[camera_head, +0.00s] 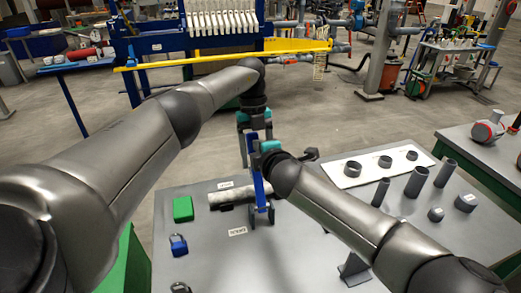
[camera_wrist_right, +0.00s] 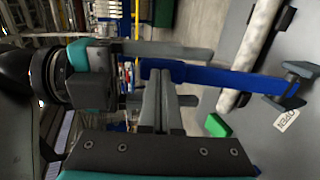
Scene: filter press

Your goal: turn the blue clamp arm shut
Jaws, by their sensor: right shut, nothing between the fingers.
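The blue clamp arm (camera_head: 259,187) stands up from the grey table beside a pale pipe (camera_head: 235,195); a dark grey piece is at its lower end. In the right wrist view the blue clamp arm (camera_wrist_right: 225,78) runs across to the right. My left gripper (camera_head: 255,142) points down, open, with its fingers spread near the arm's upper end; they also show in the right wrist view (camera_wrist_right: 200,76). My right gripper (camera_wrist_right: 157,78) is shut and empty, fingertips close by the blue arm. I cannot tell whether either gripper touches it.
An OPEN label (camera_head: 238,232) and another small label lie near the pipe. A green block (camera_head: 183,209) and a blue padlock (camera_head: 179,244) lie left. A white board (camera_head: 372,168) with dark rings and several grey cylinders (camera_head: 417,181) stand right. A yellow bar (camera_head: 200,60) crosses behind.

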